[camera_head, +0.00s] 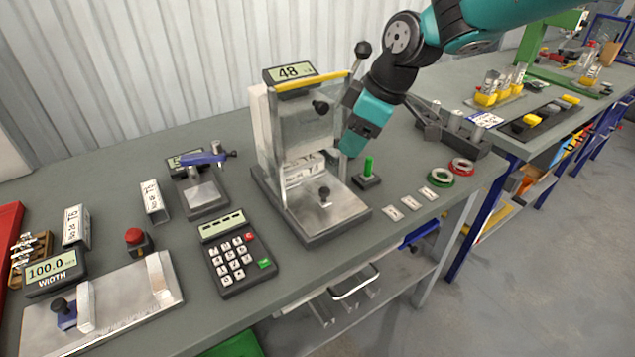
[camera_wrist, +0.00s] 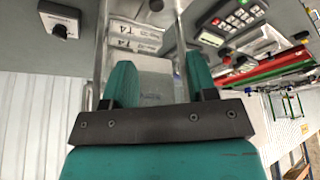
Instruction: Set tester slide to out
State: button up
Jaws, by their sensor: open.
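The tester (camera_head: 290,120) stands mid-table, with a display reading 48, a yellow bar and a clear guard with a black knob (camera_head: 320,107). A metal plate with an upright black knob (camera_head: 324,193) lies at the front of its base; this looks like the slide. A labelled pale block (camera_head: 303,168) sits behind it under the guard, and labels reading T4 show in the wrist view (camera_wrist: 130,35). My gripper (camera_head: 352,142) is open at the tester's right side, above and behind the plate knob. The wrist view shows its teal fingers (camera_wrist: 160,82) apart, with no held object visible.
A lever with a black ball (camera_head: 362,48) rises close to my wrist. A green button post (camera_head: 368,167) stands right of the tester. A keypad (camera_head: 237,262) is at front left. Red and green rings (camera_head: 440,178) and small label plates (camera_head: 410,203) lie right.

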aim_at(324, 190)
jog(key=p+x, duration=0.2)
jog(key=x, duration=1.2)
jog(key=shift+w+d+f+p, duration=0.15)
jog(key=shift+w+p, duration=0.05)
jog(key=shift+p, duration=0.1)
